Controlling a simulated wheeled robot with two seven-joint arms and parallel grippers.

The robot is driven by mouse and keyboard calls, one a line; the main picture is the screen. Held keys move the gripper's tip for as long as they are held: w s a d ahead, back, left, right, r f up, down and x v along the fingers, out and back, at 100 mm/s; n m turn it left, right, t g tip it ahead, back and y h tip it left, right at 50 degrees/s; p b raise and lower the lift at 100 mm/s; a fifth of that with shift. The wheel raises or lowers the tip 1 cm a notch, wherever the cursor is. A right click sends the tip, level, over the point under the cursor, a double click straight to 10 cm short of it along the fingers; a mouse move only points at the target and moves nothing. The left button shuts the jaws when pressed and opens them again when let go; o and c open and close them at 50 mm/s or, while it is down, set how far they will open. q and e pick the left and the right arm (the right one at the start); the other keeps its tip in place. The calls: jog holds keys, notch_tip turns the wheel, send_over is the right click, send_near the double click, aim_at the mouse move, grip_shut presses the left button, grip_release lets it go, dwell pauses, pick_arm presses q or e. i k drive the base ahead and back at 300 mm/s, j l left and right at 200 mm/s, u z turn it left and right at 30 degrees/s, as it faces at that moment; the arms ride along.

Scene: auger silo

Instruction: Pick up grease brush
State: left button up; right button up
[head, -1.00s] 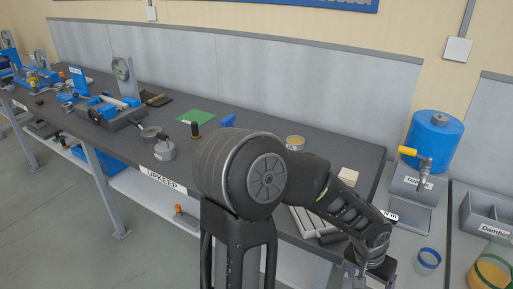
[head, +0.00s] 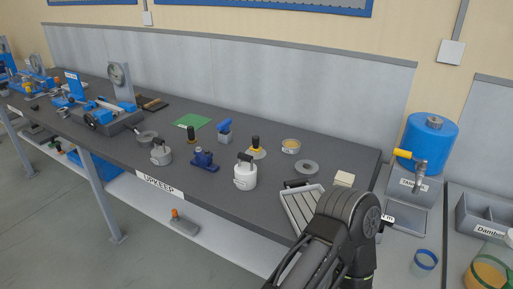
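I cannot tell for certain which item is the grease brush. Small dark-handled items on the upkeep bench (head: 105,140) include a black handle (head: 297,183) at the upper edge of a ribbed tray (head: 301,208), an upright black-topped piece (head: 256,145) on a pale round base, and flat brown and black pieces (head: 153,103) at the back. A bend of my arm, apparently the right, covers the bench's front right corner and part of the tray. Neither gripper shows now.
A white pot (head: 245,176), blue clamp-like piece (head: 204,160), yellow tin (head: 291,146), grey ring (head: 307,167) and pale block (head: 344,179) stand on the bench. A blue tank with a tap (head: 428,140) is at the right. Bare bench lies between the items.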

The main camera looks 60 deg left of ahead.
aim_at(255, 149)
jog(key=j+u, duration=0.1)
jog(key=u, duration=0.4)
jog(key=j+u, duration=0.1)
jog(key=u, duration=0.85)
jog(key=i+j+u, duration=0.1)
jog(key=u, duration=0.4)
